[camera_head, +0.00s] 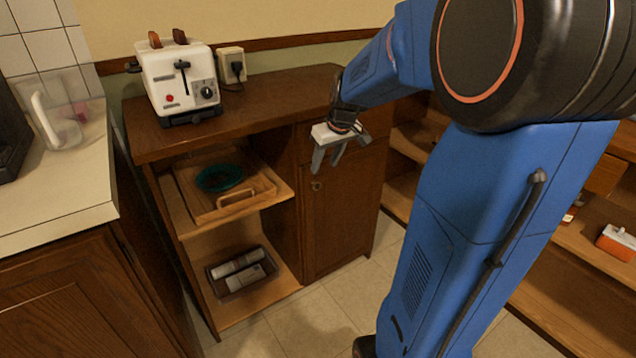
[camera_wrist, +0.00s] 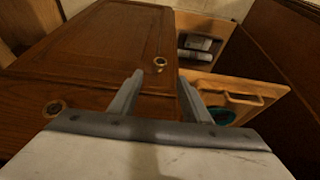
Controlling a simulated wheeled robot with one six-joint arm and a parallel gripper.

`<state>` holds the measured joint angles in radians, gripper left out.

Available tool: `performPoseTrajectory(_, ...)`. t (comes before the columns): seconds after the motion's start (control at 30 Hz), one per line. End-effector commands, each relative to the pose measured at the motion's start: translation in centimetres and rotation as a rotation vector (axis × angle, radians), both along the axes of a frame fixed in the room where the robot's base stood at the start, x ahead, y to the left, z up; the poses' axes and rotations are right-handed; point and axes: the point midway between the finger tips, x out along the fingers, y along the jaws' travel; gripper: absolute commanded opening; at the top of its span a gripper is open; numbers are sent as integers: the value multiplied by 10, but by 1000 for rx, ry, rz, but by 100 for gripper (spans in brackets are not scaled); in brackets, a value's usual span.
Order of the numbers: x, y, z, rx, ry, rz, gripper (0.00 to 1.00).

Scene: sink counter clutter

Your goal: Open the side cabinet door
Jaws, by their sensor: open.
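The side cabinet door (camera_head: 343,222) is a brown wooden panel at the right of a low cabinet, and it looks closed. Its small round knob (camera_head: 316,185) sits near the upper left corner of the door. My gripper (camera_head: 325,168) is open and empty, pointing down just above the knob in the head view. In the wrist view the door (camera_wrist: 105,40) lies beyond the fingers, and the knob (camera_wrist: 160,63) shows just past the gap between the fingertips of my gripper (camera_wrist: 160,79). The knob is apart from the fingers.
Open shelves left of the door hold a wooden tray (camera_head: 250,200) with a teal bowl (camera_head: 219,178) and a bin (camera_head: 214,279) of bottles. A toaster (camera_head: 177,82) stands on top. The floor before the door is clear.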

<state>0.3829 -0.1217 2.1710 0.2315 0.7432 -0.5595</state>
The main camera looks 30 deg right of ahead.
Motion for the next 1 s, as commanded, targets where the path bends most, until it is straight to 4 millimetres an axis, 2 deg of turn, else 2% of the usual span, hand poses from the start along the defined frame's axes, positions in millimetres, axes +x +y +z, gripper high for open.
performPoseTrajectory(0.1, 7, 1, -21, 2, 5, 1, 44)
performPoseTrajectory(0.5, 32, 2, -80, 1, 3, 0, 44)
performPoseTrajectory(0.7, 38, 2, -93, 0, 1, 1, 44)
performPoseTrajectory(1.0, 39, 2, -96, 0, 0, 1, 44)
